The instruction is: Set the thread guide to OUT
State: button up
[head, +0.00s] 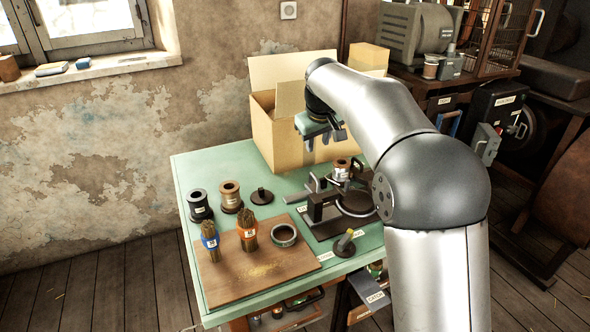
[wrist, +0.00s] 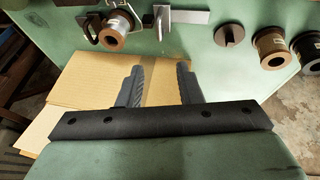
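No part is readably marked as the thread guide or OUT. A metal bracket with a flat bar (head: 316,185) stands on the green table (head: 185,172), and it also shows at the top of the wrist view (wrist: 180,17). Beside it is a copper-brown spool on a dark holder (head: 342,171), seen also in the wrist view (wrist: 114,28). I cannot tell whether either is the guide. My gripper (head: 324,140) hangs in front of the cardboard box, above the table. In the wrist view its two fingers (wrist: 160,75) are apart with nothing between them.
The open cardboard box (head: 285,140) stands at the table's back. A dark device with a round plate (head: 354,203) sits right of centre, partly behind my arm. Spools (head: 230,196), a dark knob (head: 262,196) and a wooden board with bundles (head: 255,268) fill the left and front.

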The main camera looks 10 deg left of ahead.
aim_at(315, 177)
jog(key=p+x, duration=0.1)
jog(key=x, duration=1.5)
jog(key=shift+f, duration=0.25)
grip_shut()
